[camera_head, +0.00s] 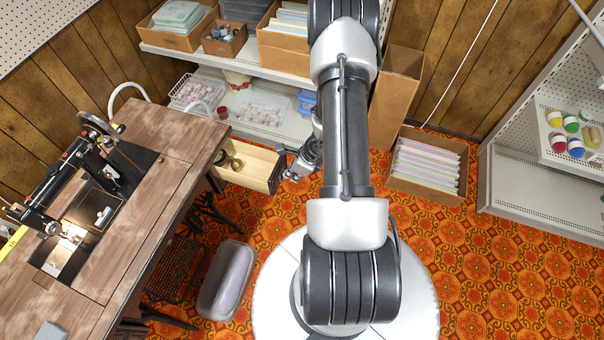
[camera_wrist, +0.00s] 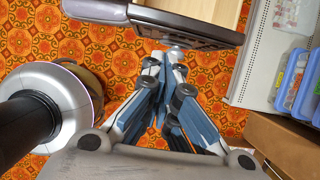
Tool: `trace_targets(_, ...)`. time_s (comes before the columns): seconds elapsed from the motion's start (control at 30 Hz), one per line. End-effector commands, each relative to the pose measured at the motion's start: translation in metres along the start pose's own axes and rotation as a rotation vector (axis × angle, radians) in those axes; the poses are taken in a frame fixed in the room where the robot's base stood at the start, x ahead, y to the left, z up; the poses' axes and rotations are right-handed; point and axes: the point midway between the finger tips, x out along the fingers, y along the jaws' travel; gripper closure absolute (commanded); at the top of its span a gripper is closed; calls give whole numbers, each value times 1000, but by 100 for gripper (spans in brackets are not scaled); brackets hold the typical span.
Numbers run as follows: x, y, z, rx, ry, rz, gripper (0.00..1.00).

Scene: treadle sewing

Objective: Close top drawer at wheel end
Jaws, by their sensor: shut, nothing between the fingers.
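The top drawer (camera_head: 262,180) at the wheel end of the sewing table (camera_head: 150,130) is pulled out, and a brass-coloured item lies inside. Its dark front also shows at the top of the wrist view (camera_wrist: 190,32). The sewing machine's handwheel (camera_head: 98,124) is at the same end of the table. My gripper (camera_head: 290,176) is just outside the drawer front, to its right. In the wrist view, my gripper (camera_wrist: 166,58) is shut and empty, its tips close to the knob (camera_wrist: 172,46). I cannot tell whether they touch it.
A grey rounded case (camera_head: 226,280) stands on the floor by the table. Shelves with boxes (camera_head: 250,115) are behind the drawer. A cardboard box of files (camera_head: 428,165) stands right of my arm. Patterned floor is clear farther right.

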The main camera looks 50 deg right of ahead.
Motion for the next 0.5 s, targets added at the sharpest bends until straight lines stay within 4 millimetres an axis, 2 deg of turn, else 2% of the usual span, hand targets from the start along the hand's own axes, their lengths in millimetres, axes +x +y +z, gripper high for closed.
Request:
trace_targets(0.2, 6, 0, 18, 0, 1, 0, 100)
trace_targets(0.5, 7, 0, 20, 2, 1, 1, 100)
